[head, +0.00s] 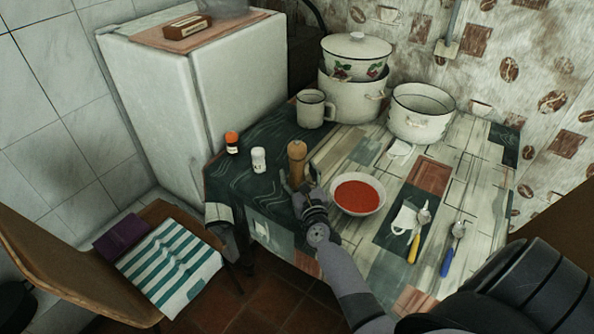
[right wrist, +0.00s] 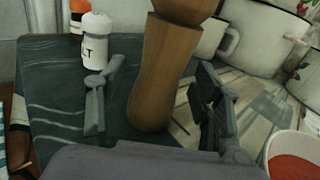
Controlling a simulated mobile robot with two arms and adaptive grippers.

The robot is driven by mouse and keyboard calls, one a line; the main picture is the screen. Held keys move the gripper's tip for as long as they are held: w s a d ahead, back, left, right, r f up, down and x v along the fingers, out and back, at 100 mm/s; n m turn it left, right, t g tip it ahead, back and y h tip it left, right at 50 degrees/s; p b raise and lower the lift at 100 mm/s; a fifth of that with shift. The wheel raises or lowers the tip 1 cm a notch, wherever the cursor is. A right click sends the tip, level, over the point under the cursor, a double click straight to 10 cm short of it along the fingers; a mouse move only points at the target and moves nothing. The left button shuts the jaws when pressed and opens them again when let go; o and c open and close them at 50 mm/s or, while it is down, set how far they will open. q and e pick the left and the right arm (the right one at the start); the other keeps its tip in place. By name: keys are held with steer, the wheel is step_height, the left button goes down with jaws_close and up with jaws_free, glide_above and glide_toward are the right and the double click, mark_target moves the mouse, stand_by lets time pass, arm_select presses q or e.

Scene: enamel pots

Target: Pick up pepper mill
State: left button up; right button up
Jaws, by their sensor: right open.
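The brown wooden pepper mill (head: 297,162) stands upright on the table, left of the soup bowl. In the right wrist view the pepper mill (right wrist: 160,75) stands between the two fingers of my right gripper (right wrist: 162,88), its top cut off by the frame edge. That gripper is open, with a visible gap on its left side; contact on the right side is unclear. In the head view my right gripper (head: 300,187) is at the mill's lower part and hides its base. My left gripper is not in view.
A white salt shaker (head: 258,160) and an orange-capped jar (head: 232,143) stand left of the mill. A bowl of red soup (head: 358,194) is close on the right. A mug (head: 315,109) and enamel pots (head: 421,112) stand behind. A chair (head: 75,262) is at the left.

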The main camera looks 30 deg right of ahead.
steer(key=shift+c, duration=0.2)
steer(key=c, duration=1.3)
